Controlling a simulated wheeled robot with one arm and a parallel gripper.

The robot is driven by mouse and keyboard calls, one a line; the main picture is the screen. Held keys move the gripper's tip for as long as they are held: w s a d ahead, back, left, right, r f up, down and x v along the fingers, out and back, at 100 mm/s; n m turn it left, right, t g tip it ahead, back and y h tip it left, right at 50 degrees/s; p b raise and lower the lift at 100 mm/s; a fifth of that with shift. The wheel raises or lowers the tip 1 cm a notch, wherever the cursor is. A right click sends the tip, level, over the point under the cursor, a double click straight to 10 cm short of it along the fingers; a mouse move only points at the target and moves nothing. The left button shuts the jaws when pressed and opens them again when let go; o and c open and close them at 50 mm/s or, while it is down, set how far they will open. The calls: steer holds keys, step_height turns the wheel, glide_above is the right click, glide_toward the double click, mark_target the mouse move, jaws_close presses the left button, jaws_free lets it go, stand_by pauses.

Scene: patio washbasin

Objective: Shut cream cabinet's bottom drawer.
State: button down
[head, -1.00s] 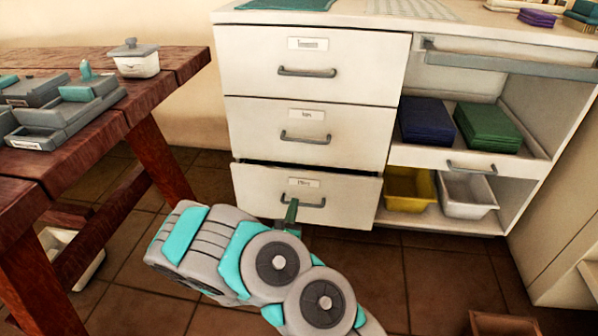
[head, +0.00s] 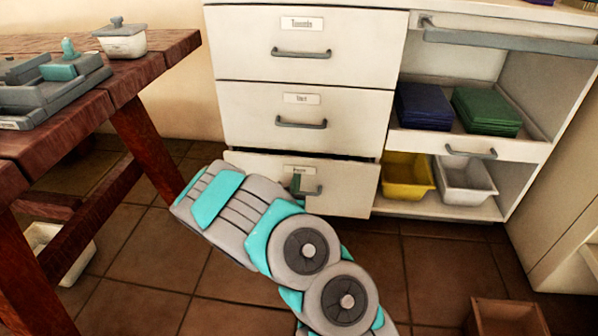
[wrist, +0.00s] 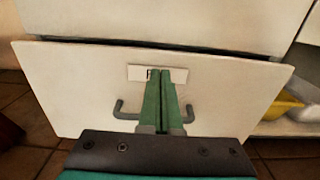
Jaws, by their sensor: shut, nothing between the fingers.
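The cream cabinet (head: 238,110) stands ahead with three stacked drawers on its left side. Its bottom drawer (head: 345,190) stands slightly out, with a dark gap along its top edge. The drawer front also fills much of the wrist view (wrist: 90,85). My gripper (head: 297,182) is at the drawer front, by the handle (head: 312,191) and below the label. In the wrist view its green fingers (wrist: 163,75) are together and empty, pointing at the label between the handle's two ends. I cannot tell whether the fingertips touch the front. The middle of the handle is hidden behind the fingers.
A wooden table (head: 165,50) with grey boxes and a lidded white pot (head: 122,42) stands at left. Right of the drawers, open shelves hold folded cloths, a yellow bin (head: 408,178) and a white bin (head: 466,185). A brown box (head: 505,318) is on the floor at right.

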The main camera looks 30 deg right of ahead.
mark_target(299, 162)
steer(key=x, duration=0.6)
steer(key=shift+b, duration=0.3)
steer(key=shift+d, duration=0.1)
steer(key=shift+r+p+x, duration=0.1)
steer(key=shift+p+x, duration=0.1)
steer(key=shift+x, duration=0.45)
steer(key=shift+r+p+x, duration=0.15)
steer(key=shift+x, duration=0.5)
steer(key=shift+w+d+f, duration=0.1)
steer(key=shift+w+d, duration=0.3)
steer(key=shift+w, duration=0.2)
steer(key=shift+w+a, duration=0.1)
steer(key=shift+a, duration=0.1)
